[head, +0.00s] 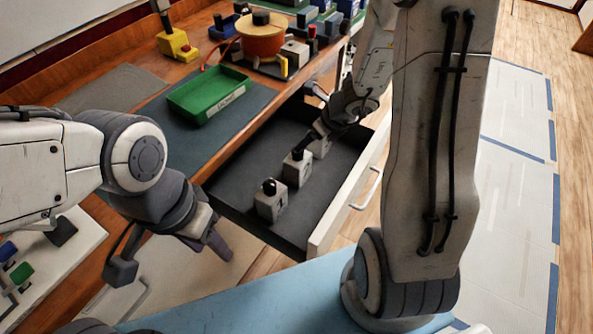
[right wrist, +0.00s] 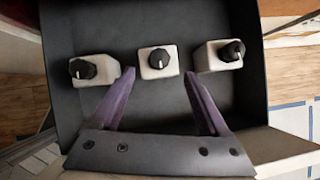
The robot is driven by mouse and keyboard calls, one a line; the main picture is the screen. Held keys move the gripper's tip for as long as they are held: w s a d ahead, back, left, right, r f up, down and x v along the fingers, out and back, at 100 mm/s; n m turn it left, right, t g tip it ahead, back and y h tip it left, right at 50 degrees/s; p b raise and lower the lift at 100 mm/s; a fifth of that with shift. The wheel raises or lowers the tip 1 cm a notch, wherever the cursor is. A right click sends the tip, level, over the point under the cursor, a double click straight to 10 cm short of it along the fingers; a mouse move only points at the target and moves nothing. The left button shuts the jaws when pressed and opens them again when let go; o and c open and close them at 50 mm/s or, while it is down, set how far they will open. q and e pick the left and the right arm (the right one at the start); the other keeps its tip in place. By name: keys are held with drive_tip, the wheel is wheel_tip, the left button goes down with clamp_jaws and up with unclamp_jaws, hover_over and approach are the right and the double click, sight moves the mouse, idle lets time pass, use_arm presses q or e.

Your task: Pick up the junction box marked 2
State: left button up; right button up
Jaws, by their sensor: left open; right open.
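Three pale junction boxes with black knobs stand in a row in the open dark drawer: a near one (head: 268,208), a middle one (head: 296,174) and a far one (head: 321,149). The marks on them are too small to read. My right gripper (head: 318,113) is open above the far part of the row. In the right wrist view my right gripper (right wrist: 159,82) has its purple fingers spread, with the centre box (right wrist: 146,67) ahead between them; the other boxes stand left (right wrist: 103,71) and right (right wrist: 207,59). My left gripper (head: 170,257) is open, left of the drawer.
The drawer (head: 232,185) has a pale front panel with a handle (head: 367,190). On the wooden bench stand a labelled green tray (head: 180,104), an orange spool (head: 262,42), a yellow block (head: 178,46) and several devices. The drawer floor around the boxes is clear.

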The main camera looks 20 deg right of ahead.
sight(304, 162)
drive_tip(key=b+x, duration=0.1)
drive_tip(key=x, duration=0.2)
drive_tip(key=shift+a+f, duration=0.1)
drive_tip(key=shift+f, duration=0.25)
drive_tip(key=b+x, duration=0.1)
drive_tip(key=x, duration=0.4)
drive_tip(key=shift+w+a+f+b, duration=0.1)
drive_tip(key=shift+f+b, duration=0.05)
drive_tip(key=shift+b, duration=0.25)
clamp_jaws()
idle(0.6)
